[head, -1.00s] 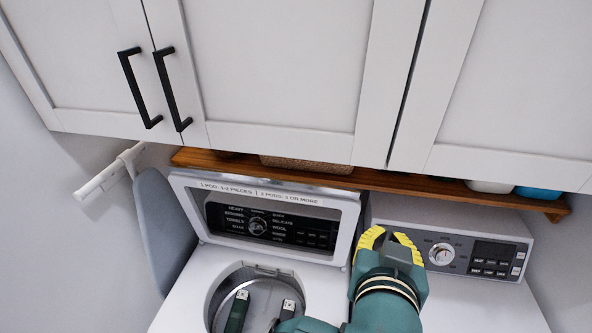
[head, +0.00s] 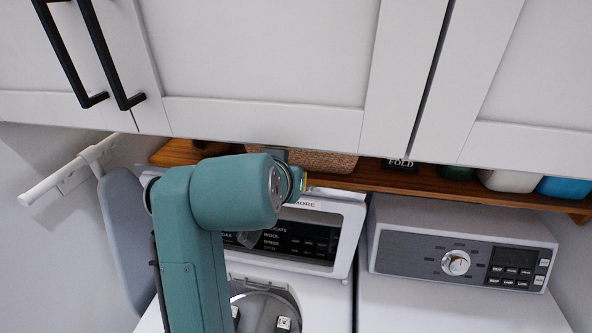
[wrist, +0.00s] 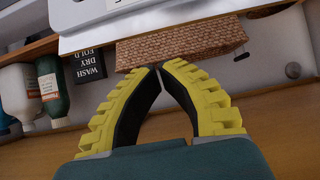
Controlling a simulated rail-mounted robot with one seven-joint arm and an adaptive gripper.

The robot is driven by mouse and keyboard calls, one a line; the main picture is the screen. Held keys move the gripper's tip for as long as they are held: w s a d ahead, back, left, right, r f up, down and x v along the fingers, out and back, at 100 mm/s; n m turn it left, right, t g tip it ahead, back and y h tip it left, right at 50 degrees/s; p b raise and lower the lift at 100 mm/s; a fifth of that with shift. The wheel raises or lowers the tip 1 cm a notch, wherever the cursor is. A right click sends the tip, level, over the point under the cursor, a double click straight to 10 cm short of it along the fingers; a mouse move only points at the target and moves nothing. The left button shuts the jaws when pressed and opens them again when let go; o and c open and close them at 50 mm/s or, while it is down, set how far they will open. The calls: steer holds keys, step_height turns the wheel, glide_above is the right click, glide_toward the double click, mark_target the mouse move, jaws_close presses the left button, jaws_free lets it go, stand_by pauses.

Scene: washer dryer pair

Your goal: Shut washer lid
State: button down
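The washer lid (head: 349,225) stands open and tilted back in the head view. My arm covers its left part, and part of its dark inner panel and its right rim show. The washer (head: 312,295) below has its round opening uncovered. My gripper is mostly hidden behind my wrist in the head view, at the lid's top edge by the shelf. In the wrist view, my gripper's (wrist: 161,68) yellow fingers with black pads meet at the tips, with nothing seen between them. I cannot tell whether it touches the lid.
A wooden shelf (head: 410,182) above the machines holds a woven basket (head: 330,161), a black sign (wrist: 88,67), bottles (wrist: 53,82) and bins. White cabinets (head: 270,60) hang above. The dryer (head: 440,305) stands right, its top clear. An ironing board (head: 125,235) hangs left.

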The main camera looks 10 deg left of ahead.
steer(key=p+x, duration=0.1)
steer(key=x, duration=1)
steer(key=shift+w+p, duration=0.1)
steer(key=shift+p, duration=0.3)
